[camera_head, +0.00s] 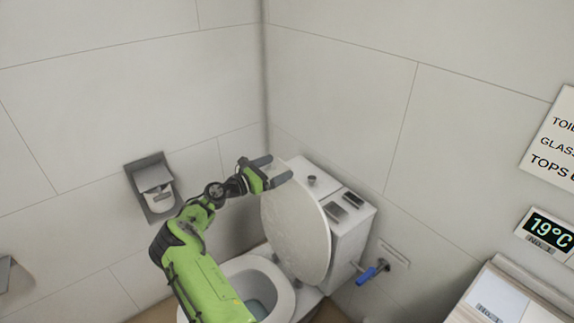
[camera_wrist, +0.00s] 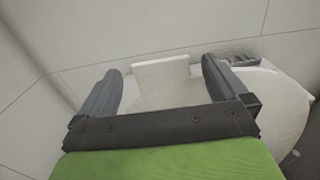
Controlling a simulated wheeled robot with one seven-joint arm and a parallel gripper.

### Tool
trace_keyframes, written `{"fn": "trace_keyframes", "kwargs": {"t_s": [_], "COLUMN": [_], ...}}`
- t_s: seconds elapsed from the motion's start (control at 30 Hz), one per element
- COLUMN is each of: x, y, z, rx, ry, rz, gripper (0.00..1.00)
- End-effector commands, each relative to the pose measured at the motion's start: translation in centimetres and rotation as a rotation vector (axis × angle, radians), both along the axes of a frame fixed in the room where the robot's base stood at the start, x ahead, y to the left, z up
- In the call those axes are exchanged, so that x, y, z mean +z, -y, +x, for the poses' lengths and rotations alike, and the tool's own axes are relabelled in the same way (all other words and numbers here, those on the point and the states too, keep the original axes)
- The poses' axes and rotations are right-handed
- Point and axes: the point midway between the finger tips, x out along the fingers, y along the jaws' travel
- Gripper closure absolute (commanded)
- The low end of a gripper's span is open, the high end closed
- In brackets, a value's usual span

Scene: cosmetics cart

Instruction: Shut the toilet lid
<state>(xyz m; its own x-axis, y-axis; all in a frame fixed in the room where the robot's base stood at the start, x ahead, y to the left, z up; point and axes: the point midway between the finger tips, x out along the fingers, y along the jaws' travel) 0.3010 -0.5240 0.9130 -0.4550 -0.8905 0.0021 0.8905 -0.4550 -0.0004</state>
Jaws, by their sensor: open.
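The white toilet lid (camera_head: 297,232) stands raised, leaning back toward the white cistern (camera_head: 347,228). The toilet bowl (camera_head: 284,300) below it is open, with water showing inside. My gripper (camera_head: 277,171) is at the top edge of the lid, on its left side, with its fingers pointing right toward the cistern. In the wrist view my gripper (camera_wrist: 162,82) is open, its two dark fingers spread apart. The lid (camera_wrist: 272,100) shows there behind and to the right of the fingers. I cannot tell whether a finger touches the lid.
Dark items (camera_head: 335,211) lie on the cistern top beside a round button (camera_head: 312,181). A paper holder (camera_head: 153,188) is on the left wall. A blue-handled valve (camera_head: 370,274) is right of the cistern. A pale counter (camera_head: 505,297) stands at the lower right.

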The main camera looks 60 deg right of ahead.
Motion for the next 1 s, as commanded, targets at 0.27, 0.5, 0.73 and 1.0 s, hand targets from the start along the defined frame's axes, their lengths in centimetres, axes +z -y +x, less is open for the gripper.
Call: {"fn": "trace_keyframes", "kwargs": {"t_s": [0.27,0.5,0.73,1.0], "x": [-0.2,0.0,0.0,0.0], "y": [4.4,4.8,4.8,4.8], "z": [-2.3,-2.5,-2.5,-2.5], "rx": [-0.001,0.000,0.000,-0.001], "ry": [0.001,0.001,0.001,0.001], "rz": [0.000,0.002,0.002,0.002], "gripper": [0.00,0.00,0.24,0.66]}}
